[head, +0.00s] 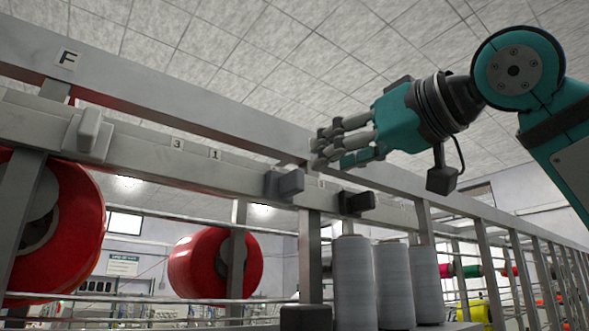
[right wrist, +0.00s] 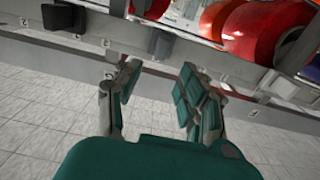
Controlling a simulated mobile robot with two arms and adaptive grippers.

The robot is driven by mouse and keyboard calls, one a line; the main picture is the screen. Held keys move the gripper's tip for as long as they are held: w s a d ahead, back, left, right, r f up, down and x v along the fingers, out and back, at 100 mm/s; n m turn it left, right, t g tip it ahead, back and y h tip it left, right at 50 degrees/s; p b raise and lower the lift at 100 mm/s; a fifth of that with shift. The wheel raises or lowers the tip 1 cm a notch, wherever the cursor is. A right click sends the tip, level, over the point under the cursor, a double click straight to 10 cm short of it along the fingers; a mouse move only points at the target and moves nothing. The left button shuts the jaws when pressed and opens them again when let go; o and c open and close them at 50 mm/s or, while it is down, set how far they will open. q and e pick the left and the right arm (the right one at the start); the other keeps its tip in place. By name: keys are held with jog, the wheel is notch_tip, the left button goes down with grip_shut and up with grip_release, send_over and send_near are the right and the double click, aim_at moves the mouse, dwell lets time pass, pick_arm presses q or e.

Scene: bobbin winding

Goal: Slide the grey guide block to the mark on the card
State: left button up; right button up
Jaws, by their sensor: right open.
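A light grey block (head: 90,132) sits on the long grey rail (head: 235,160) at the left in the head view. A dark grey block (head: 285,184) and a black block (head: 357,202) sit farther right on it; I cannot tell for certain which is the guide block. A card (head: 67,59) marked F is on the upper beam. Small number tags 3 (head: 177,144) and 1 (head: 215,154) are on the rail. My right gripper (head: 328,148) is open and empty, above the dark blocks and apart from them. It also shows in the right wrist view (right wrist: 158,72). My left gripper is out of view.
Red spools (head: 215,263) hang behind the rail. Several grey thread cones (head: 395,285) stand below it at the right. Grey uprights (head: 310,255) and thin horizontal bars cross the space below. The space above the upper beam is clear apart from my right arm.

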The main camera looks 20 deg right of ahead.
aim_at(301, 173)
jog(key=p+x, duration=0.2)
jog(key=x, duration=0.7)
jog(key=shift+w, duration=0.2)
jog(key=shift+w+a+f+p, duration=0.1)
jog(key=shift+w+a+p, duration=0.15)
jog(key=shift+w, duration=0.25)
jog(key=shift+s, duration=0.15)
jog(key=shift+c, duration=1.4)
jog(key=shift+d, duration=0.1)
grip_shut()
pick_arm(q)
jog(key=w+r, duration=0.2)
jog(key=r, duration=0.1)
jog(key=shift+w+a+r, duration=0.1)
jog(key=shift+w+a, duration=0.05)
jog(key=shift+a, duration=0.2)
